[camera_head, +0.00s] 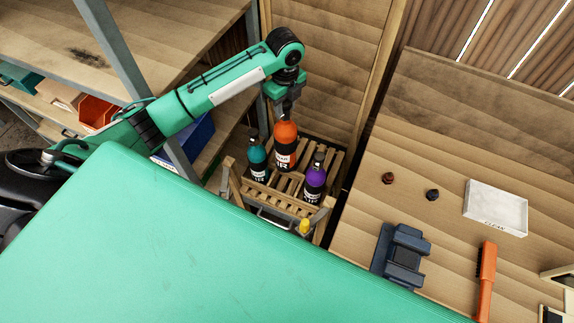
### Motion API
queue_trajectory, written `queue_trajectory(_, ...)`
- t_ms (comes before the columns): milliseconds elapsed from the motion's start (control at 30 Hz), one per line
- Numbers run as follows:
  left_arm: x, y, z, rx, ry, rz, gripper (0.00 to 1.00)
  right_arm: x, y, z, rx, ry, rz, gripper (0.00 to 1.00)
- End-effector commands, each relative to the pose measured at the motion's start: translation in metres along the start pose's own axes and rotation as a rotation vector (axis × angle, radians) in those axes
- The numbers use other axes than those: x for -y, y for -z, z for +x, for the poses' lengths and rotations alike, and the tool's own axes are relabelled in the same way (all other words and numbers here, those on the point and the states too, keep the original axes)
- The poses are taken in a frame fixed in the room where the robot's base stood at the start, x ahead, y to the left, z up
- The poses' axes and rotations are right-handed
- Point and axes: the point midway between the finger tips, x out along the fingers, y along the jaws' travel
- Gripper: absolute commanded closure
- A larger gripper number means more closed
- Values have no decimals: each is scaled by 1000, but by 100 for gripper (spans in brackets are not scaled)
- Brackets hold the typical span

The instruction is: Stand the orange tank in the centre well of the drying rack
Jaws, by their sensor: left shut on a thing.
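The orange tank (285,146) is upright over the wooden drying rack (277,199), between a teal tank (258,157) on its left and a purple tank (315,178) on its right. My left gripper (287,113) comes down from above and is shut on the top of the orange tank. The orange tank's top looks higher in the picture than its neighbours' tops. I cannot tell whether its base rests in the rack's centre well or hangs above it, as the lower part is partly hidden. My right gripper is not in view.
A wooden table (370,215) at right holds two small dark knobs, a white tray (496,208), a dark blue block (403,256) and an orange-handled brush (486,280). Shelving with an orange bin (97,112) and a blue bin (190,141) stands at left. A yellow-topped item (304,227) is at the rack's front.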

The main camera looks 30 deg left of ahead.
Motion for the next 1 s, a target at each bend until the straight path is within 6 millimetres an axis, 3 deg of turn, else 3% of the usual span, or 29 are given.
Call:
queue_trajectory(167,1,0,13,-2,1,11,100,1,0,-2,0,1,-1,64)
queue_trajectory(700,1,0,128,-2,1,10,100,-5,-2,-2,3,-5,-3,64)
queue_trajectory(833,2,-1,146,0,4,10,100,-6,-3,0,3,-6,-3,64)
queue_trajectory(1000,2,-1,153,0,5,11,100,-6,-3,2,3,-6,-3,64)
